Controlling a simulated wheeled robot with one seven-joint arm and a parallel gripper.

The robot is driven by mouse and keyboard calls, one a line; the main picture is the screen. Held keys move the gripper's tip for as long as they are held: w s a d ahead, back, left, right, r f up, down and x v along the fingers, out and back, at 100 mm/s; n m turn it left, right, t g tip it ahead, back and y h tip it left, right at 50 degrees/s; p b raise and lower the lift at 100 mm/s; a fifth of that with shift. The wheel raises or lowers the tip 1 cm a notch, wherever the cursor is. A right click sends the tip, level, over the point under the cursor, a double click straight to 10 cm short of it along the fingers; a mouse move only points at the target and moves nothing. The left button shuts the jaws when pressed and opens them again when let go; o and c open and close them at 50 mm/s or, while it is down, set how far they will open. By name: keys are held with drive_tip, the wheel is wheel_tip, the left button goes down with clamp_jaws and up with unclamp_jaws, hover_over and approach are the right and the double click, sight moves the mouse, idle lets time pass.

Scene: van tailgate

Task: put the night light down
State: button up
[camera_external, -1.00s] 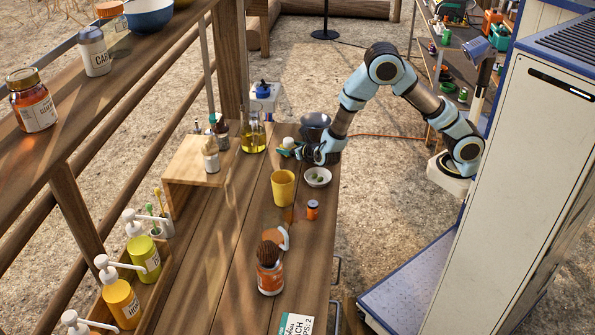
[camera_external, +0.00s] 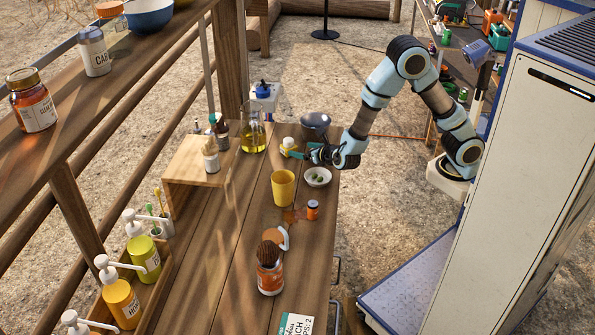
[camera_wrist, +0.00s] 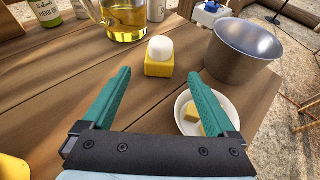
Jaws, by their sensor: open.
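The night light has a yellow block base and a white rounded top. In the wrist view the night light (camera_wrist: 159,67) stands upright on the wooden table (camera_wrist: 75,88), ahead of my fingertips and apart from them. In the external view the night light (camera_external: 287,147) is near the far right part of the table. My gripper (camera_wrist: 162,80) is open, with its green fingers spread and nothing between them. In the external view my gripper (camera_external: 306,154) is just right of the night light, low over the table.
A metal bowl (camera_wrist: 243,55) stands right of the night light. A small white dish (camera_wrist: 181,105) with small pieces in it is by the right finger. A flask of yellow liquid (camera_wrist: 122,25) is behind. A yellow cup (camera_external: 283,188) stands nearer the external camera.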

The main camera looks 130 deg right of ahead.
drive_tip(key=shift+v, duration=1.3)
drive_tip(key=s+a+m+y, duration=0.1)
drive_tip(key=a, duration=0.1)
drive_tip(key=s+a+f+m+g+y, duration=0.1)
drive_tip(key=s+a+m, duration=0.1)
drive_tip(key=s+a+m+g+y, duration=0.1)
drive_tip(key=a+m, duration=0.1)
drive_tip(key=a, duration=0.1)
drive_tip(key=shift+s+f, duration=0.25)
drive_tip(key=shift+f, duration=0.05)
drive_tip(key=a+m+t+y, duration=0.3)
drive_tip(key=a+m+y, duration=0.7)
drive_tip(key=a, duration=1.6)
drive_tip(key=m, duration=0.4)
drive_tip(key=shift+s+a+f+t, duration=0.25)
drive_tip(key=shift+s+a+t, duration=0.05)
drive_tip(key=shift+s+a, duration=0.1)
